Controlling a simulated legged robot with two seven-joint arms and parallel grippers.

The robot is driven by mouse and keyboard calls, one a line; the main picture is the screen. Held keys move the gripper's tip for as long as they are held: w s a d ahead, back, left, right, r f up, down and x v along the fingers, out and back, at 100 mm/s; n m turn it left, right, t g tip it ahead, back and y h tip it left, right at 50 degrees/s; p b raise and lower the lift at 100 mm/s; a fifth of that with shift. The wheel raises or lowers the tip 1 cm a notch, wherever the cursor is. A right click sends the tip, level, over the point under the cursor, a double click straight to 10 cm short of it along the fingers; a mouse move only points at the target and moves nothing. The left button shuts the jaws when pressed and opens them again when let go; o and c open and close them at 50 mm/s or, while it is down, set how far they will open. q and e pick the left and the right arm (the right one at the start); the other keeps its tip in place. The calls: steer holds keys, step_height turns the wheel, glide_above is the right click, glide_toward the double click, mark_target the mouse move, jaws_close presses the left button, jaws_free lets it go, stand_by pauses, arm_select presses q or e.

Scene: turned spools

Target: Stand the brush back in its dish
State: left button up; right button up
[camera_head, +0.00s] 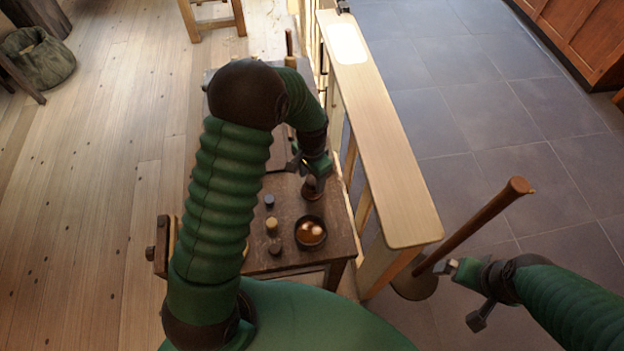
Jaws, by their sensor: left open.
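My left gripper (314,172) is open above the small dark table, close over a brown rounded knob-like piece (311,187) on a dark round base. This may be the brush in or over its dish; I cannot tell if the gripper touches it. A dark round bowl (310,244) with amber contents and pale spots sits nearer on the table. My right gripper (447,268) is at the lower right, beside a slanting wooden pole (484,219); whether its jaws are open is unclear.
Several small spools (272,224) stand left of the bowl on the table (285,262). A pale wooden rail (385,140) runs along the table's right side. The pole rises from a round base (414,286). My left arm hides much of the table.

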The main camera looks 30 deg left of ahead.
mark_target(312, 182)
arm_select(q)
step_height(312, 182, up, 11)
steer(key=s+d+n+t, duration=0.1)
steer(key=s+d+n, duration=0.1)
steer(key=s, duration=0.4)
steer(key=s+d+n+t, duration=0.1)
steer(key=s+n, duration=0.1)
steer(key=s, duration=0.5)
steer(key=shift+s+d+r+n+t, duration=0.2)
steer(key=shift+d+r+n+t, duration=0.1)
steer(key=shift+d, duration=0.1)
steer(key=shift+s, duration=0.1)
